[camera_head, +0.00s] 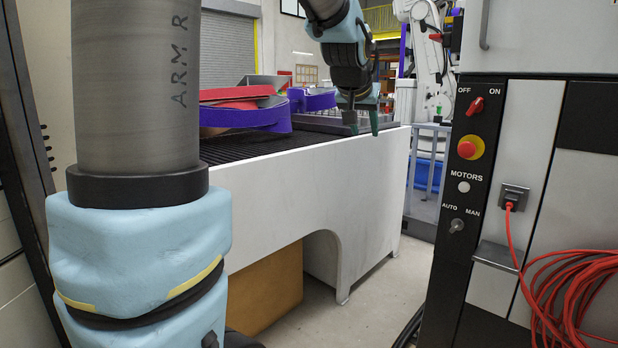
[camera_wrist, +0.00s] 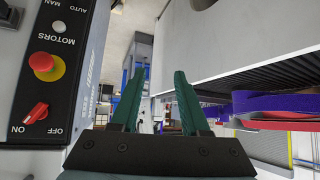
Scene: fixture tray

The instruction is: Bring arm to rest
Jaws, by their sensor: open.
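My gripper (camera_head: 360,122) hangs near the far right end of the white table (camera_head: 300,170) in the head view, fingers pointing down. Its green fingers (camera_wrist: 158,105) are spread apart in the wrist view with nothing between them. My arm comes down from the top of the head view, and another part of it, marked "ARM R", fills the left side.
Purple and red curved parts (camera_head: 245,115) lie on the table's dark ribbed top. At right stands a control cabinet (camera_head: 470,190) with a red switch, a red-yellow button (camera_head: 467,148) and a coiled red cable (camera_head: 570,295). Open floor (camera_head: 385,290) lies between table and cabinet.

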